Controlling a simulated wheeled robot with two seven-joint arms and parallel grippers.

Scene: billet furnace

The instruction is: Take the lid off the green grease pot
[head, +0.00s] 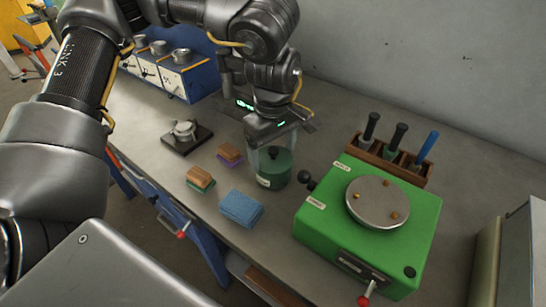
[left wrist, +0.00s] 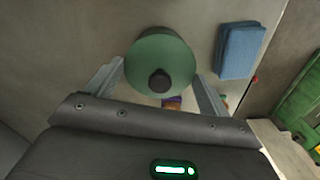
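The green grease pot (head: 273,174) stands on the grey bench left of the bright green machine. Its green lid (left wrist: 160,55) with a dark round knob (left wrist: 160,81) is on top. My left gripper (head: 272,146) points down over the pot. In the left wrist view its two fingers are open, one on each side of the lid and knob, with nothing clamped between them. I cannot tell whether a finger touches the lid's rim. My right gripper is not in view.
A green machine (head: 330,215) with a round metal plate stands at right. Behind it is a wooden rack (head: 386,157) of handled tools. A dark plate (head: 187,139) bears a metal part.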

